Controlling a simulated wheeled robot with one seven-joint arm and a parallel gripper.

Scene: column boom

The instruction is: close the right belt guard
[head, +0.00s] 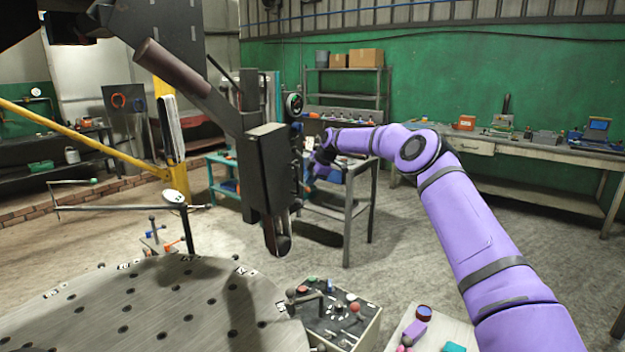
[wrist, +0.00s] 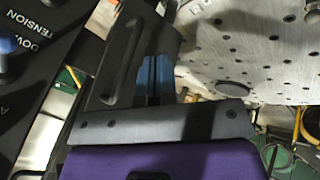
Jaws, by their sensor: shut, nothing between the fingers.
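In the wrist view, a dark panel with a long raised handle or rib (wrist: 124,62) lies beside my gripper (wrist: 157,78). It may be the right belt guard, but I cannot tell for sure or see whether it is open. My fingers are shut and empty, close to its right side; contact is unclear. In the head view, the dark boom head (head: 268,165) hangs mid-picture above the floor. My purple arm reaches from lower right to its far right side, where my gripper is partly hidden.
A dark control panel (wrist: 38,50) with white lettering and a blue knob is at left in the wrist view. A perforated round metal table (head: 160,305) stands lower left in the head view. A control box (head: 335,312) and workbenches (head: 540,150) stand nearby. Open floor lies between.

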